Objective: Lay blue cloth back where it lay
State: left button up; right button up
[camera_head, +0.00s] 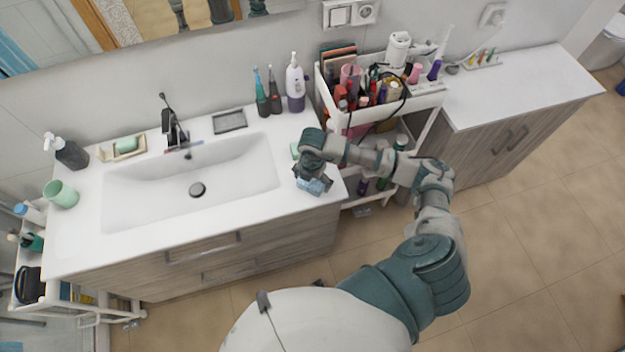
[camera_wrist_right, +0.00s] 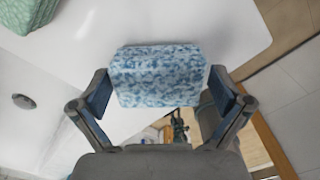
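The blue cloth (camera_wrist_right: 158,76), mottled blue and white and folded into a thick block, fills the space between the fingers of my right gripper (camera_wrist_right: 160,82) in the right wrist view. The fingertips meet its two sides. In the head view the blue cloth (camera_head: 314,186) shows just under my right gripper (camera_head: 312,175), at the front right corner of the white washbasin counter (camera_head: 85,235). Whether its underside touches the counter is hidden. My left gripper is not in view.
A green folded cloth (camera_wrist_right: 28,14) lies on the counter nearby. The sink basin (camera_head: 235,180) is to the left. A white cart (camera_head: 425,102) crowded with cosmetics stands right of the counter. Two toothbrushes (camera_head: 268,95) and a pump bottle (camera_head: 295,85) stand behind. The counter edge is close.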

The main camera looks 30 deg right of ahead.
jog(key=shift+a, duration=0.1)
notch_tip(320, 180, up, 12)
jog(key=b, duration=0.1)
dwell(0.4)
jog(key=shift+r, duration=0.1)
